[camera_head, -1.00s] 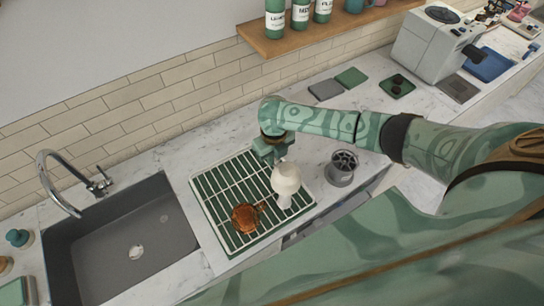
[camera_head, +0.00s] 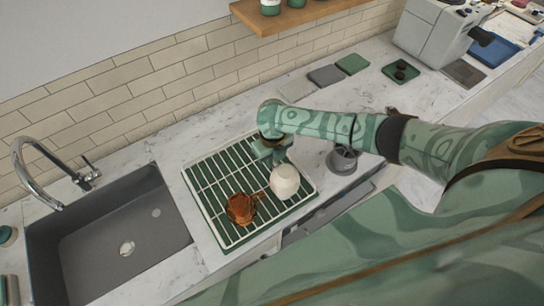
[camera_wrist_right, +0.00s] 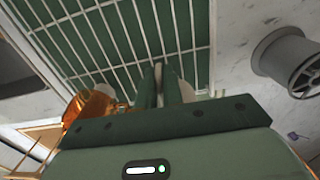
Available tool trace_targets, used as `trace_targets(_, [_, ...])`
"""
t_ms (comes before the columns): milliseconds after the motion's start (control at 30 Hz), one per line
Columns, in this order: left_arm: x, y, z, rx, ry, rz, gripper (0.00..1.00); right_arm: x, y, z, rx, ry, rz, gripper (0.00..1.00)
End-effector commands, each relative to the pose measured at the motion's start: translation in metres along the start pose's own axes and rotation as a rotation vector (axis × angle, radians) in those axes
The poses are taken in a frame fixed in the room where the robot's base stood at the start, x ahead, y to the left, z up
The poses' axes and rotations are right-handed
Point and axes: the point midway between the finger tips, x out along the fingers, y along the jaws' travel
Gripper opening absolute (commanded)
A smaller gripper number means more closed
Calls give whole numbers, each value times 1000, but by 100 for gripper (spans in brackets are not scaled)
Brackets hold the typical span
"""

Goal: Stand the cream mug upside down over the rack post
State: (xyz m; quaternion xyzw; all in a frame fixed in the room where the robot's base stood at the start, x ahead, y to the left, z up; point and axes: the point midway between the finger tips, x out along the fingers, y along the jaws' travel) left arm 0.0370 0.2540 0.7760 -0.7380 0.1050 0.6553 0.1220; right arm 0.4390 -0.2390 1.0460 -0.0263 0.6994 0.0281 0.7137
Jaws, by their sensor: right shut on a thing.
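The cream mug (camera_head: 285,181) is at the right part of the drying rack (camera_head: 206,192), with its rounded closed end facing the head camera, so it looks upside down. My right gripper (camera_head: 272,150) is shut on its far side. The mug hides the rack post, so I cannot tell whether it rests fully down around the post. In the right wrist view my gripper's fingers (camera_wrist_right: 164,86) are close together above the rack's green tray and pale bars; the mug is not clearly seen there. My left gripper is not in view.
An amber cup (camera_head: 240,208) stands on the rack left of the mug, also visible in the wrist view (camera_wrist_right: 88,106). A grey round container (camera_head: 342,160) stands right of the rack. The sink (camera_head: 110,240) is to the left.

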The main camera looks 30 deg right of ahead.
Motion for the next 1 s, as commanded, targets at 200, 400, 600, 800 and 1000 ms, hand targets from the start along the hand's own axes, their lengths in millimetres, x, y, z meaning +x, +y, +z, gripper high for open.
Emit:
trace_targets(200, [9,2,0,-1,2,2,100,11,0,0,-1,-1,0,0])
trace_targets(400, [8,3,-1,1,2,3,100,10,0,0,0,-1,0,0])
trace_targets(600, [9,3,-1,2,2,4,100,11,0,0,0,-1,0,0])
trace_targets(800, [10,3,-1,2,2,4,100,13,0,0,0,-1,0,0])
trace_targets(1000, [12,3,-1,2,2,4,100,16,0,0,0,-1,0,0])
